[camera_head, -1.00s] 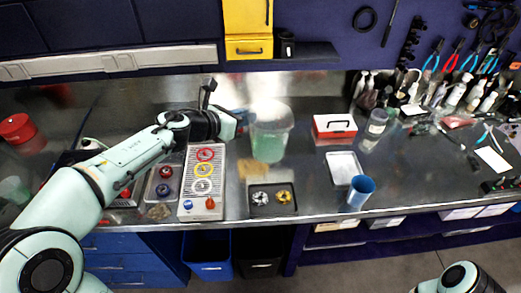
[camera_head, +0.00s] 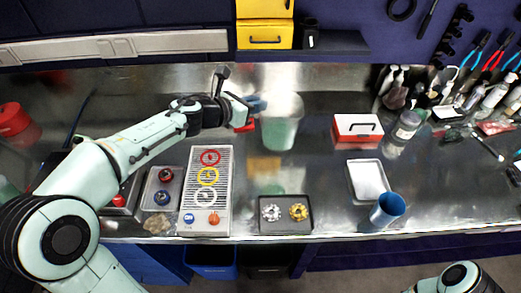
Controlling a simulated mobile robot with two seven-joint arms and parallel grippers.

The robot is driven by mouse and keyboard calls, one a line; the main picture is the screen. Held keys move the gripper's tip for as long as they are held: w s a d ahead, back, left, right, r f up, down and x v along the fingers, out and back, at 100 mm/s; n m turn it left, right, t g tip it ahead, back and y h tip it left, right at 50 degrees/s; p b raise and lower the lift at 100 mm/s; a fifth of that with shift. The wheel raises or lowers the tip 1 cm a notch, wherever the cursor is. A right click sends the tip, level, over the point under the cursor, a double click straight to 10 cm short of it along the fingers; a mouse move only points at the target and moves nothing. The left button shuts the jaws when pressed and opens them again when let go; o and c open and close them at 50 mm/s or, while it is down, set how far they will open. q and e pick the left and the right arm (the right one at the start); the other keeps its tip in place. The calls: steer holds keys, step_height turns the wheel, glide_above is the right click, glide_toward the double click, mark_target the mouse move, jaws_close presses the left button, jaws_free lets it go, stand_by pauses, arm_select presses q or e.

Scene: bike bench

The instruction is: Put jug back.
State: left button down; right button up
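The jug (camera_head: 281,125) is a translucent pale green vessel, upright near the middle of the steel bench. My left gripper (camera_head: 250,113) is at its left side, where the handle would be, and looks closed on it. The fingertips and handle are small and partly hidden. I cannot tell whether the jug's base touches the bench. My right gripper is out of view; only part of my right arm shows at the bottom right.
A perforated tray with rings (camera_head: 223,220) and a black tray with two gears (camera_head: 286,228) lie in front. Right stand a red box (camera_head: 358,138), a white tray (camera_head: 369,180) and a blue cup (camera_head: 387,210). Bottles (camera_head: 407,124) crowd the right. A yellow cabinet (camera_head: 265,35) hangs behind.

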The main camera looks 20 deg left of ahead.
arm_select(q)
steer(key=shift+f+b, duration=3.5)
steer(key=shift+f, duration=3.7)
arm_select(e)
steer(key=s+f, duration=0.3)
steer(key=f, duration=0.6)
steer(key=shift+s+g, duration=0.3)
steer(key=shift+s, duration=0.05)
arm_select(q)
steer(key=shift+f, duration=0.1)
steer(key=c, duration=1.1)
jaws_free()
steer(key=shift+s+a+r, duration=0.1)
steer(key=shift+s+r, duration=0.05)
steer(key=shift+r, duration=0.1)
steer(key=p+v, duration=0.1)
steer(key=v, duration=0.9)
steer(key=shift+s+a+r+p, duration=0.1)
steer(key=shift+s+a+p, duration=0.05)
steer(key=shift+s+p, duration=0.15)
steer(key=shift+s+a+r, duration=0.1)
steer(key=shift+s+a, duration=0.05)
steer(key=shift+s, duration=0.3)
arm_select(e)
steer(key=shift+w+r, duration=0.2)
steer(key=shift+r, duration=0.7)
